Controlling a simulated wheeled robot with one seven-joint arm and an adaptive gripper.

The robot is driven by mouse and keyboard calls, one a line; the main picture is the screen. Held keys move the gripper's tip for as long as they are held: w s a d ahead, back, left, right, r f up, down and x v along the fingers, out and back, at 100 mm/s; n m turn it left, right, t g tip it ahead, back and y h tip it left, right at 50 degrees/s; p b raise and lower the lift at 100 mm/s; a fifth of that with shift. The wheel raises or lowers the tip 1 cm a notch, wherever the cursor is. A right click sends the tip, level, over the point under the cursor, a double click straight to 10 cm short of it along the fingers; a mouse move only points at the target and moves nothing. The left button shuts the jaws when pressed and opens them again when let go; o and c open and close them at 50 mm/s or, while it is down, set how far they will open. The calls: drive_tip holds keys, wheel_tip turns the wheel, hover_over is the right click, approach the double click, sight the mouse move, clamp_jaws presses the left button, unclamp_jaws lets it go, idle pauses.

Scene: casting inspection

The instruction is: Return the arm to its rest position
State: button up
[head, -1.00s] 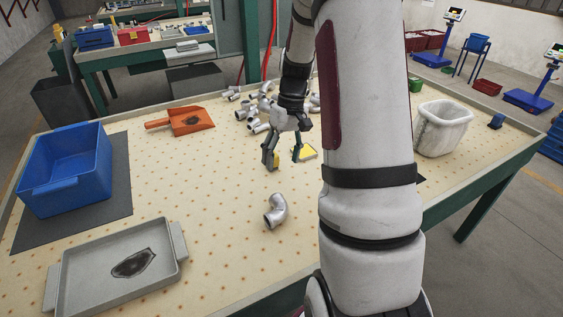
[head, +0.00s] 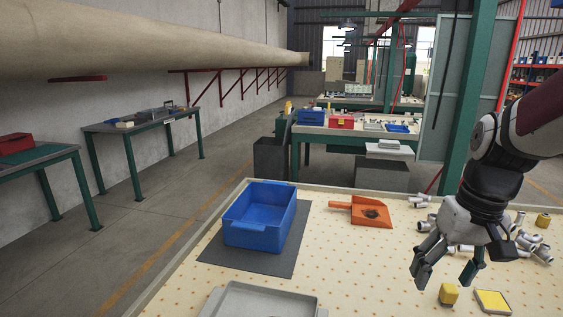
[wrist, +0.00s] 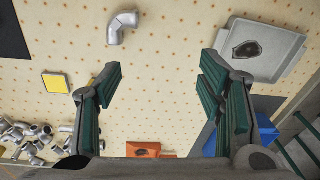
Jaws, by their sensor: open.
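My gripper (head: 447,270) is open and empty above the dotted table at the right of the head view. Its two fingers are spread wide in the wrist view (wrist: 160,95), with only table surface between them. My arm reaches in from the right edge of the head view.
The table (head: 350,265) holds a blue bin (head: 258,220) on a dark mat, an orange dustpan (head: 362,213), a grey tray (head: 255,303), a yellow pad (head: 492,301), a yellow block (head: 449,294) and several pipe elbows (head: 535,247). A single elbow (wrist: 120,27) lies apart.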

drive_tip(key=s+a+r+t, duration=0.1)
drive_tip(key=s+a+r, duration=0.1)
drive_tip(key=s+a, duration=0.3)
drive_tip(key=s+a+r+n+t+p, duration=0.1)
drive_tip(key=s+a+r+t, duration=0.1)
drive_tip(key=s+a, duration=0.3)
drive_tip(key=s+r, duration=0.1)
drive_tip(key=s, duration=0.3)
drive_tip(key=shift+s+r+h, duration=0.25)
drive_tip(key=shift+h, duration=0.15)
